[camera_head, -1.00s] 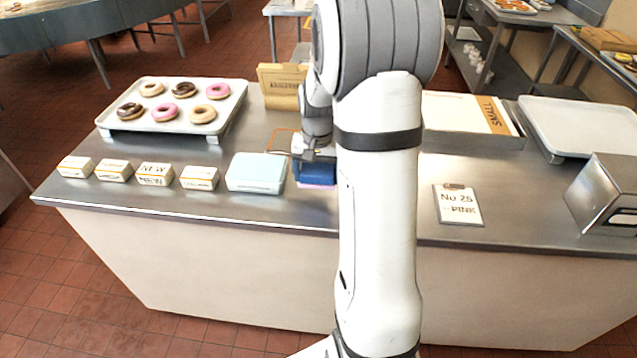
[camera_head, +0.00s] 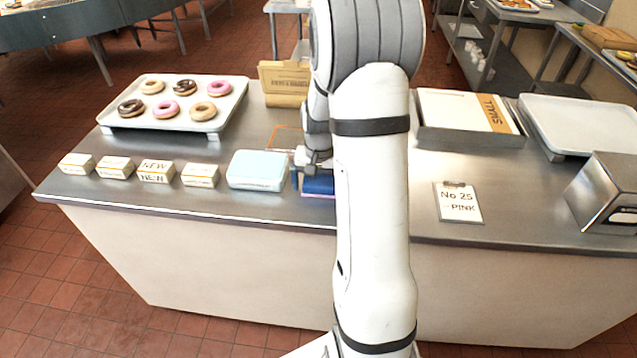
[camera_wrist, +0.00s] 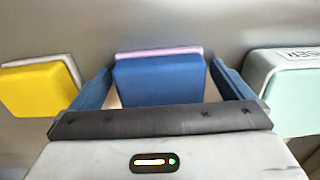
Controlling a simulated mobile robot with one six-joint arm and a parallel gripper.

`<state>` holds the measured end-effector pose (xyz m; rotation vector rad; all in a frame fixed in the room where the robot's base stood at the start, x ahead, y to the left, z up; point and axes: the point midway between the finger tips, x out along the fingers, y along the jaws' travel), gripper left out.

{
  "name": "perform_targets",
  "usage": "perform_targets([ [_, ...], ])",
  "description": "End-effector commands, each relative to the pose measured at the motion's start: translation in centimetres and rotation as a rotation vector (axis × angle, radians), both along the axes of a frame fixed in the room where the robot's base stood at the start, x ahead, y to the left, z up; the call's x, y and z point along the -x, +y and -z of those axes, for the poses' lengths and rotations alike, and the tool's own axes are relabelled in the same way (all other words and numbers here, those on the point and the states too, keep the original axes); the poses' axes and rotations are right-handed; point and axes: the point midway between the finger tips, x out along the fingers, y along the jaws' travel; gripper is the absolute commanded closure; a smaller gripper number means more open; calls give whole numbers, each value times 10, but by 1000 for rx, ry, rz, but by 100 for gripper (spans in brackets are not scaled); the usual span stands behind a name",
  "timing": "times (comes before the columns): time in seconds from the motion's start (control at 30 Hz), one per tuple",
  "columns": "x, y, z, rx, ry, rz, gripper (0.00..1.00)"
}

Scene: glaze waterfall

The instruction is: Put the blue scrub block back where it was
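The blue scrub block (camera_head: 320,186) has a thin pink-lilac layer along one face. It appears to rest on the counter, right of the pale blue box, partly hidden by my arm. In the wrist view the block (camera_wrist: 160,80) lies between the two blue fingers of my gripper (camera_wrist: 162,68). Narrow gaps show between the fingers and its sides, so the gripper looks open around it. In the head view my gripper (camera_head: 312,172) is low over the counter, its left finger slightly apart from the block.
The pale blue box (camera_head: 258,170) stands close by on the left, with several small cartons (camera_head: 156,171) beyond. An orange outline (camera_head: 287,138) marks the counter behind. A yellow block (camera_wrist: 38,90) shows in the wrist view.

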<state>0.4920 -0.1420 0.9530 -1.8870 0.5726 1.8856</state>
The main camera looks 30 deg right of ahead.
Motion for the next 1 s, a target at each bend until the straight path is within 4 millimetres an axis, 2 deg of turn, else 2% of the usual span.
perform_targets([
  [0.23, 0, 0, -2, 0, 0, 1, 0],
  [0.37, -1, -1, -12, 1, -4, 1, 0],
  [0.8, 0, -1, -100, 2, -5, 2, 0],
  [1.0, 1, 0, -121, 1, -3, 0, 0],
])
